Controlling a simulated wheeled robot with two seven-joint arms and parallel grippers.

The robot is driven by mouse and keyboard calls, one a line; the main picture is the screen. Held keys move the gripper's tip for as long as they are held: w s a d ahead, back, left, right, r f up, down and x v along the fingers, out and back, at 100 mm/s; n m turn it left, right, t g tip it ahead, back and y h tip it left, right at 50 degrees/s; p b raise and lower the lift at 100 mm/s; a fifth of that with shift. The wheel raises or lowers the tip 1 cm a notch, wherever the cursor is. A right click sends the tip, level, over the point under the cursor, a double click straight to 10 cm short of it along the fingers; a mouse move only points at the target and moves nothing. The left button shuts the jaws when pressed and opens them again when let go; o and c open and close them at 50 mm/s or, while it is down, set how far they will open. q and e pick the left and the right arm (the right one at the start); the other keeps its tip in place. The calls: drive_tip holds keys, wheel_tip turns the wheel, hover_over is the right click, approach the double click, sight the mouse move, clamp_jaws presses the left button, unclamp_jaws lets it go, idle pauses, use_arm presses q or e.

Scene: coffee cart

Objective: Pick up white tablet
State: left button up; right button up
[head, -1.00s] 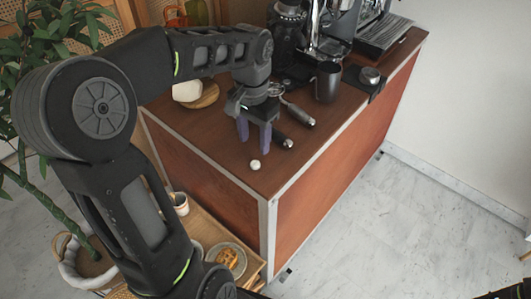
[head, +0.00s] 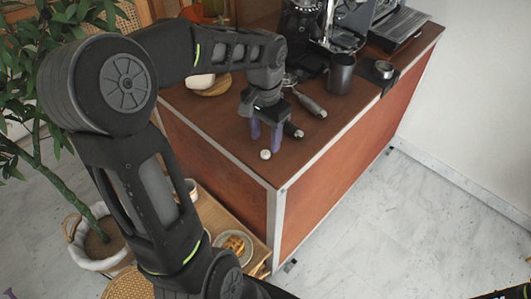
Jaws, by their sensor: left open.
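The white tablet (head: 265,154) is a small round white piece lying on the brown wooden cart top (head: 215,122), near its front corner. My left gripper (head: 266,148) points down just behind the tablet, with its two purplish fingers apart. The fingertips are close to the tablet in the picture; whether they touch it I cannot tell. Nothing shows between the fingers.
Portafilters (head: 310,106) lie right behind the gripper. A dark cup (head: 341,74) and a tamper (head: 383,69) stand farther right, before the coffee machine (head: 335,35). A white cup (head: 201,81) is at the back left. A plate with pastry (head: 234,246) sits on a lower shelf.

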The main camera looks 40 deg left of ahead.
sight(266, 153)
use_arm(q)
drive_tip(key=shift+f+p, duration=0.45)
drive_tip(key=shift+f, duration=1.95)
drive_tip(key=shift+c, duration=0.2)
clamp_jaws()
